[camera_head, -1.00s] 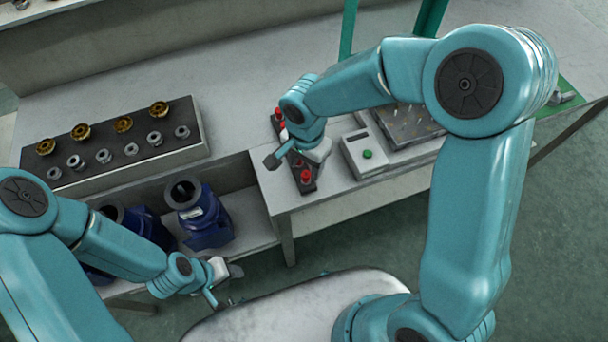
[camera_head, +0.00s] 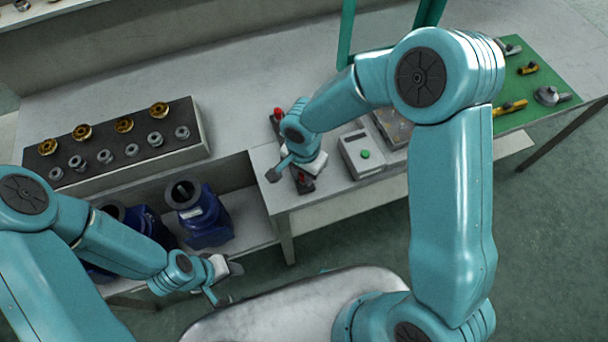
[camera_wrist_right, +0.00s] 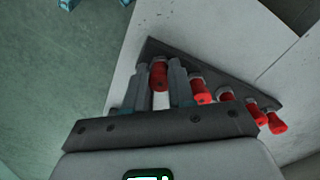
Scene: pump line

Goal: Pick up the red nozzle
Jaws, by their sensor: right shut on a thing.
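Several red nozzles stand in a row in a dark rack (camera_wrist_right: 155,47) on the bench; the rack also shows in the head view (camera_head: 305,186). My right gripper (camera_wrist_right: 167,75) is shut on the red nozzle (camera_wrist_right: 159,76) at the end of the row, one finger on each side of it. That nozzle is still at the rack. More red nozzles (camera_wrist_right: 200,90) stand to the right of the fingers. In the head view my right wrist hides most of the rack. My left gripper (camera_head: 228,284) hangs low in front of the bench, its fingers apart with nothing between them.
A grey box with a green button (camera_head: 364,154) stands right of the rack. A dark tray (camera_head: 120,150) with brass and steel parts lies at left. Blue pump housings (camera_head: 203,222) sit on the lower shelf. A green mat (camera_head: 540,88) with tools lies at far right.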

